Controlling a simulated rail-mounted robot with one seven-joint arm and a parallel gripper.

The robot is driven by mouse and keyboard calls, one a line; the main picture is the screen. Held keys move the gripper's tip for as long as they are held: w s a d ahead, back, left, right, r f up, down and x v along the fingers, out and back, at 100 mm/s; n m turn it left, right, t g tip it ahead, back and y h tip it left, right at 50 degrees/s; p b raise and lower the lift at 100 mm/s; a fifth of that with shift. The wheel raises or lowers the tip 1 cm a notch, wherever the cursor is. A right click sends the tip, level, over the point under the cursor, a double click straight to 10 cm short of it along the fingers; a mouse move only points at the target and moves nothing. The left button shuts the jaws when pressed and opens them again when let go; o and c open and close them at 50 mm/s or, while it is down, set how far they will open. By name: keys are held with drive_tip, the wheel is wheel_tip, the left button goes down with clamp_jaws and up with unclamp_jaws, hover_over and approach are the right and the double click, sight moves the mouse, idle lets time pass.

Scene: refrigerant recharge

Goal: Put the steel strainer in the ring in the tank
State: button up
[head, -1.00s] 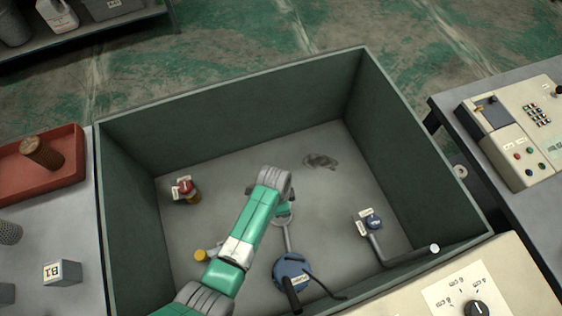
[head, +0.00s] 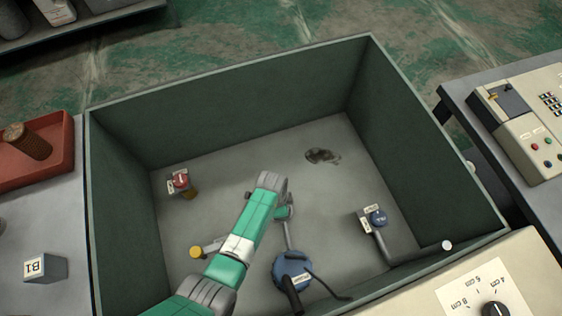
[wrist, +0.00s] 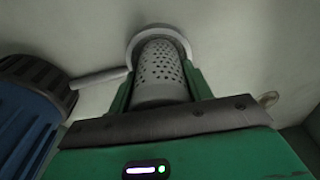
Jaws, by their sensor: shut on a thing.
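The steel strainer (wrist: 160,75) is a perforated grey cylinder, seen in the wrist view between the green fingers of my gripper (wrist: 160,88). My gripper is shut on it. The pale ring (wrist: 184,38) shows around the strainer's far end; I cannot tell how deep the strainer sits in it. In the head view my gripper (head: 284,212) is low inside the dark green tank (head: 230,100), and my arm hides most of the strainer and ring. A rod (wrist: 98,77) joins the ring to the blue pump (wrist: 30,115), which stands on the tank floor (head: 293,272).
A red-topped valve (head: 181,181) stands at the tank's left, a yellow-capped fitting (head: 196,252) lies left of my arm, and a blue-topped valve (head: 377,217) with a pipe is at right. The tank walls surround my arm.

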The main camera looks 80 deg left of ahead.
drive_tip(key=shift+r, duration=0.1)
drive_tip(key=o, duration=1.1)
drive_tip(key=r+p, duration=0.2)
drive_tip(key=r, duration=0.2)
drive_tip(key=s+r+p, duration=0.1)
drive_tip(key=r+p, duration=0.1)
drive_tip(key=r, duration=0.2)
drive_tip(key=r+p, duration=0.2)
drive_tip(key=r, duration=0.2)
drive_tip(key=shift+s+a, duration=0.1)
drive_tip(key=shift+s, duration=0.1)
